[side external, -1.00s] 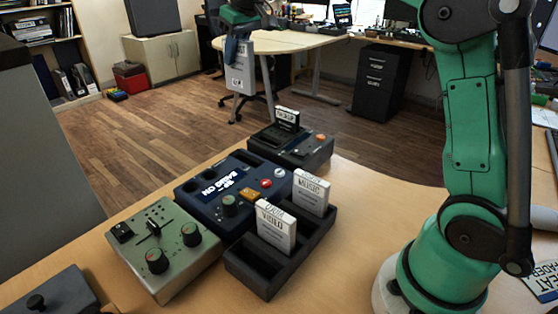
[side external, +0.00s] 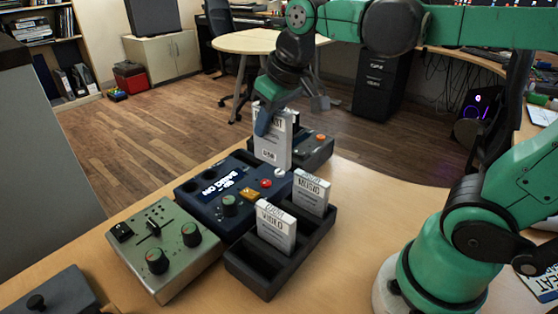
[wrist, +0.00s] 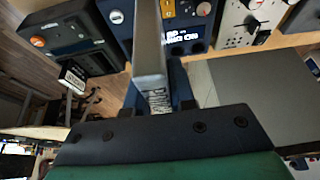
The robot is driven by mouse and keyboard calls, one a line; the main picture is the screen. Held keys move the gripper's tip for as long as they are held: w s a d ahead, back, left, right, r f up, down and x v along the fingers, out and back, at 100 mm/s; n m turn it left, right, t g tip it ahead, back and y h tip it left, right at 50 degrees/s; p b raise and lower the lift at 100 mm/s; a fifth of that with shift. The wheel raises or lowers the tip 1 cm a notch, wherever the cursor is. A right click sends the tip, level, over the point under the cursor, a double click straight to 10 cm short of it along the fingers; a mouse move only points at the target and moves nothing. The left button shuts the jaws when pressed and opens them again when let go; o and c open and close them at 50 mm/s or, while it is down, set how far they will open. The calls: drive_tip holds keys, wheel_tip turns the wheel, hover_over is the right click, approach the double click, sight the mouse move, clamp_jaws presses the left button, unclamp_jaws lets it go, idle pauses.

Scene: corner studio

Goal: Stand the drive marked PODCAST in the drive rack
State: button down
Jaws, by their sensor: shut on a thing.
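My gripper (side external: 277,122) is shut on a pale grey-white drive (side external: 273,147), held upright above the back of the blue console. The drive's printed top edge is partly covered by the fingers. In the wrist view the held drive (wrist: 150,65) stands between my blue fingers (wrist: 157,90), and its label, partly covered, seems to begin with PODC. The dark drive rack (side external: 262,283) is on the table, in front and to the right, with slots. A drive marked VIDEO (side external: 276,228) and one marked MUSIC (side external: 311,193) stand in it. A gap lies between them, and a front slot looks empty.
The blue console (side external: 190,195) with knobs and buttons adjoins the rack's left. A grey-green control box (side external: 165,255) is at the left. A dark box with an orange button (side external: 320,137) stands behind; the held drive hides part of it. The table right of the rack is clear.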

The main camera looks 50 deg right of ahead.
sight(291, 201)
drive_tip(key=shift+s+a+f, duration=0.2)
drive_tip(key=shift+s+f, duration=0.75)
drive_tip(key=shift+f, duration=0.95)
drive_tip(key=shift+s+a+f, duration=0.2)
drive_tip(key=shift+s+f, duration=0.75)
drive_tip(key=shift+f, duration=0.9)
drive_tip(key=shift+s+a+f, duration=0.2)
drive_tip(key=shift+s+f, duration=0.75)
drive_tip(key=shift+f, duration=0.95)
drive_tip(key=shift+f, duration=0.7)
drive_tip(key=c, duration=0.7)
unclamp_jaws()
drive_tip(key=shift+o, duration=0.2)
drive_tip(key=shift+r, duration=3)
drive_tip(key=shift+r, duration=0.1)
drive_tip(key=shift+r, duration=2.45)
